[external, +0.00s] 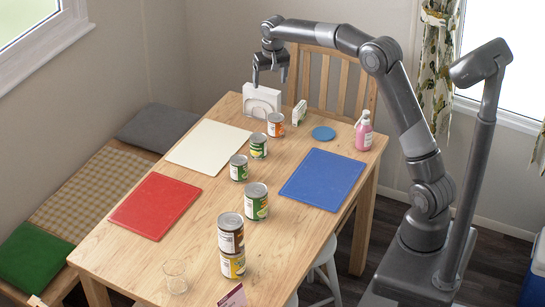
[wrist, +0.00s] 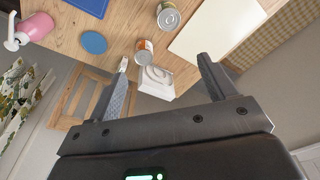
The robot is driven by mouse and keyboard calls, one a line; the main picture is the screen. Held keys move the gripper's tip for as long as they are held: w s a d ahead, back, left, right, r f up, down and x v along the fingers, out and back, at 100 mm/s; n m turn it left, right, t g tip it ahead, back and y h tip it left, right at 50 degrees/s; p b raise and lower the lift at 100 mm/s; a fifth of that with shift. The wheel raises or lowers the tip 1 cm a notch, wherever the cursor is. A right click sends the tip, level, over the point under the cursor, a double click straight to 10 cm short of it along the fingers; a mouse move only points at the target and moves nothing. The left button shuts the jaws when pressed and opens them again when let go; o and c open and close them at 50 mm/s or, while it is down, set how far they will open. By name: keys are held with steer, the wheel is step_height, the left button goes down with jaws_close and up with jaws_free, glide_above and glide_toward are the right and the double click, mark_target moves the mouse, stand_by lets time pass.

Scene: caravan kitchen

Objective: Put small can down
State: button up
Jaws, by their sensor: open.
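My gripper (external: 270,78) is open and empty. It hangs above the back end of the wooden table, over the white napkin holder. In the wrist view its two fingers (wrist: 163,60) are spread apart with no can between them. The small orange-and-white can (external: 275,124) stands upright in front of the holder; it also shows in the wrist view (wrist: 144,47). Two small green-labelled cans stand nearer, one at the middle (external: 258,146) and one left of it (external: 238,167). I cannot tell which small can is meant.
A larger green can (external: 256,203) and two stacked cans (external: 231,242) stand nearer the front. The napkin holder (external: 262,101) is below my gripper. Red (external: 155,206), white (external: 208,146) and blue (external: 323,180) mats lie flat and empty. A pink bottle (external: 363,133) stands at right.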

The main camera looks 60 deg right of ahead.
steer(key=s+a+r+n+t, duration=0.1)
steer(key=s+a+r+n, duration=0.1)
steer(key=s+a+r, duration=0.45)
steer(key=s+a+r+n+t, duration=0.1)
steer(key=s+a+r+n, duration=0.15)
steer(key=s+a, duration=0.75)
steer(key=s+a+f+n+t, duration=0.1)
steer(key=s+a+f+n, duration=0.1)
steer(key=s, duration=0.9)
steer(key=s+a+f+n+t+y, duration=0.1)
steer(key=s+a+f+n, duration=0.1)
steer(key=s, duration=1)
steer(key=shift+s+a+f, duration=0.15)
steer(key=shift+a+f, duration=0.2)
steer(key=shift+f, duration=0.4)
